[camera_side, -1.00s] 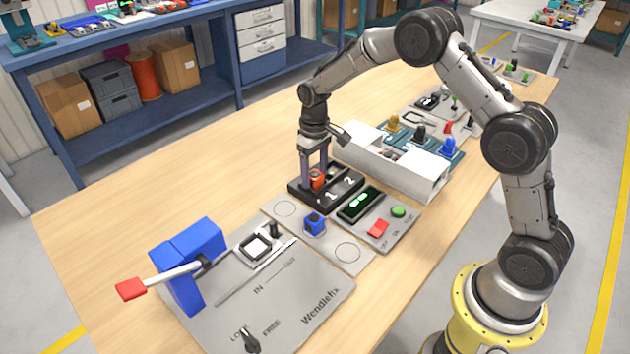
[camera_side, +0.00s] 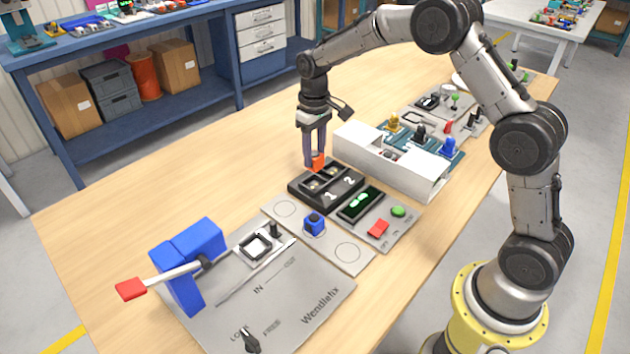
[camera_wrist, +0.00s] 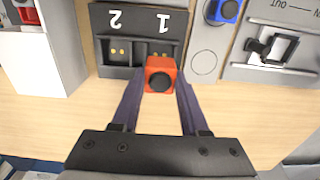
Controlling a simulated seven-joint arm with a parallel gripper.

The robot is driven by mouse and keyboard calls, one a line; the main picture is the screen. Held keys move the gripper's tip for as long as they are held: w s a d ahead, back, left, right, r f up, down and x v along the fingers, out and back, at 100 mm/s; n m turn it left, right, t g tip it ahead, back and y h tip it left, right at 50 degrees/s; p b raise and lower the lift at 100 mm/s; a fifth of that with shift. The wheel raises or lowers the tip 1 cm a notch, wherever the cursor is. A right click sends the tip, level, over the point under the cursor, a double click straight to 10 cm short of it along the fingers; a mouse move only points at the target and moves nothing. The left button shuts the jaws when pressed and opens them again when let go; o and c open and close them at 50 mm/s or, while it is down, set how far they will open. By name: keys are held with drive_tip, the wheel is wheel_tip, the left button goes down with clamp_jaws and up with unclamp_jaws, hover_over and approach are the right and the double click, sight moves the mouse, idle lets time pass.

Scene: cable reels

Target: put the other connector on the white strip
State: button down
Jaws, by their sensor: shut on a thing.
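My gripper (camera_side: 315,158) is shut on an orange-red connector (camera_side: 318,163) and holds it upright just above the black block. In the wrist view the connector (camera_wrist: 160,68) sits between the fingertips (camera_wrist: 158,85), its black round top facing the camera. The black block (camera_side: 297,188), marked 1 and 2, has two sockets, both empty. A blue connector (camera_side: 314,222) stands in the middle of the pale strip (camera_side: 333,242), between two drawn circles that are both bare. The blue connector also shows in the wrist view (camera_wrist: 222,10), near the strip's circle (camera_wrist: 203,63).
A white channel (camera_side: 400,170) stands close to the right of my gripper. A panel with a green display (camera_side: 361,203) and buttons lies beside the block. A grey Wendlefix plate (camera_side: 290,300) with a blue lever stand (camera_side: 190,265) is in front. The table's left side is clear.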

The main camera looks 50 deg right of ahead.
drive_tip(key=shift+r, duration=0.7)
drive_tip(key=a+f, duration=0.2)
drive_tip(key=a, duration=0.1)
drive_tip(key=w+a+f, duration=0.1)
drive_tip(key=a+f, duration=0.4)
drive_tip(key=a, duration=0.1)
drive_tip(key=shift+w+a+f, duration=0.25)
drive_tip(key=shift+a+f, duration=0.05)
drive_tip(key=shift+f, duration=0.7)
drive_tip(key=shift+f, duration=0.15)
